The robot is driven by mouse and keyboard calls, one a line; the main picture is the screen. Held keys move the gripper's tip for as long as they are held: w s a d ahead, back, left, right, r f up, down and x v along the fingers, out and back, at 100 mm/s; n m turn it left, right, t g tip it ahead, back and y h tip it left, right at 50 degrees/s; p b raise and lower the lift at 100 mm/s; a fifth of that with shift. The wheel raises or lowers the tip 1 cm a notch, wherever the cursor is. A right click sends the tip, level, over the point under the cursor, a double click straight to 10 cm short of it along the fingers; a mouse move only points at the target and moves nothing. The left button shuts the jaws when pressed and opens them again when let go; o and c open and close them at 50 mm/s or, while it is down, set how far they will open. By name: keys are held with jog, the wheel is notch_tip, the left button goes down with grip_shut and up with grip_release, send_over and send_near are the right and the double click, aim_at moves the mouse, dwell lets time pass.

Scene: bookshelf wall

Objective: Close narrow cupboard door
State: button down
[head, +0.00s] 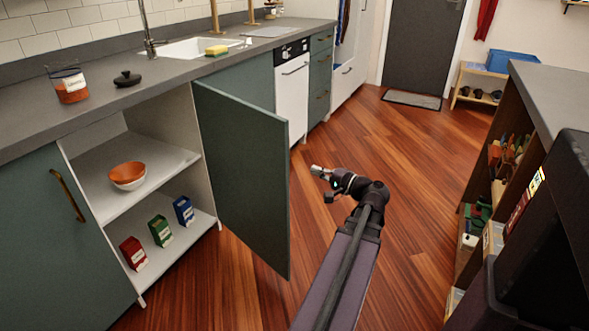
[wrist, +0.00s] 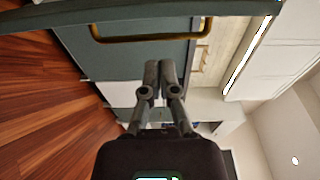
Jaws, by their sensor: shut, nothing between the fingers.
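The narrow cupboard door (head: 245,180) is a dark green panel, swung wide open from the cupboard (head: 140,140) at left in the head view. Its inner face shows there. My gripper (head: 322,184) is to the right of the door's free edge, with a visible gap in the picture. In the wrist view, my gripper (wrist: 160,66) has its two fingers together, empty. Ahead of them is a green panel with a brass handle (wrist: 145,38), apparently the door's outer face. I cannot tell the distance from the fingertips to it.
The open cupboard holds an orange bowl (head: 128,176) and several small boxes (head: 160,231). A grey counter (head: 125,98) runs above it. A white dishwasher (head: 292,95) stands behind the door. An island shelf (head: 500,150) is at right. The wooden floor between is clear.

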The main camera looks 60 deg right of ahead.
aim_at(287, 162)
jog(key=shift+w+d+f+n+y+b, duration=0.45)
jog(key=shift+w+d+f+y, duration=0.2)
jog(key=shift+d+f+y, duration=0.2)
jog(key=shift+w, duration=0.1)
jog(key=shift+w+d, duration=0.2)
jog(key=shift+w, duration=2.25)
jog(key=shift+w+d, duration=0.15)
jog(key=shift+w, duration=2.3)
jog(key=w+a, duration=0.5)
jog(key=a, duration=0.7)
jog(key=shift+w, duration=0.15)
jog(key=shift+d, duration=0.1)
